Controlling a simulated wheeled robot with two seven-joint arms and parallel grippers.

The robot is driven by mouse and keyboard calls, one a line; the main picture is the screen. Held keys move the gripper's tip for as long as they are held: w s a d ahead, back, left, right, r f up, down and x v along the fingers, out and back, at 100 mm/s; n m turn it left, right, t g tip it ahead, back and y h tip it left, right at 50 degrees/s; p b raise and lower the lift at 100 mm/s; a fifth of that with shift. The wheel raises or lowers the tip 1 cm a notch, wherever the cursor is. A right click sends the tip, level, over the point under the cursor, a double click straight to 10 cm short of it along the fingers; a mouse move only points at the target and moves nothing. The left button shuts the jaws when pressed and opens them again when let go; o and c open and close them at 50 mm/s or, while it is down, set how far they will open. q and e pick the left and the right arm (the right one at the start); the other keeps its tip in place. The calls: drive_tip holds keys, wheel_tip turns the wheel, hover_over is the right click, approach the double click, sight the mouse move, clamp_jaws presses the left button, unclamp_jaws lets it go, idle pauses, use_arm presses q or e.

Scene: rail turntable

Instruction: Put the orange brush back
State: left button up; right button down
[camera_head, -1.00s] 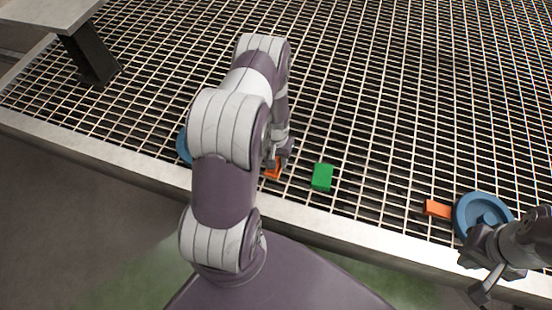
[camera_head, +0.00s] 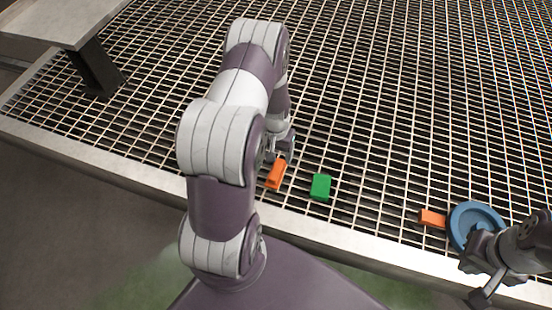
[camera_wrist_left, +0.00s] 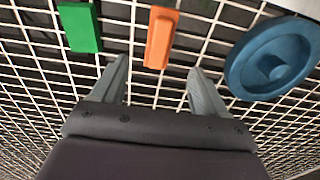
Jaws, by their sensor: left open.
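An orange brush (camera_head: 276,174), a block with a raised ridge, lies on the metal grating near its front edge; it also shows in the left wrist view (camera_wrist_left: 160,37). My left gripper (camera_head: 281,149) is open and empty, just beyond the brush in the head view. In the left wrist view the brush lies ahead of the parted fingertips (camera_wrist_left: 158,70), clear of both. A second orange block (camera_head: 432,217) lies at the right, against or close to a blue round dish. My right gripper (camera_head: 478,283) appears open and empty beside that dish.
A green block (camera_head: 321,186) lies right of the brush. The blue dish (camera_head: 474,218) is at the right; another blue dish (camera_wrist_left: 272,58) shows in the left wrist view and is hidden behind my arm in the head view. A grey bench (camera_head: 65,25) stands at far left. The grating behind is clear.

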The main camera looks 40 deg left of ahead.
use_arm(q)
drive_tip(key=s+d+r+m, duration=0.1)
drive_tip(key=s+d+r, duration=0.2)
drive_tip(key=r, duration=0.4)
drive_tip(key=s+d+r+m+t, duration=0.1)
drive_tip(key=s+d+r, duration=0.2)
drive_tip(key=d+r, duration=0.3)
drive_tip(key=s+d+r+m, duration=0.1)
drive_tip(key=s+d+r, duration=0.2)
drive_tip(key=d+r, duration=0.2)
wheel_tip(320, 180, up, 3)
drive_tip(key=shift+d+f+m, duration=0.1)
drive_tip(key=shift+d+m, duration=0.15)
drive_tip(key=shift+m, duration=0.15)
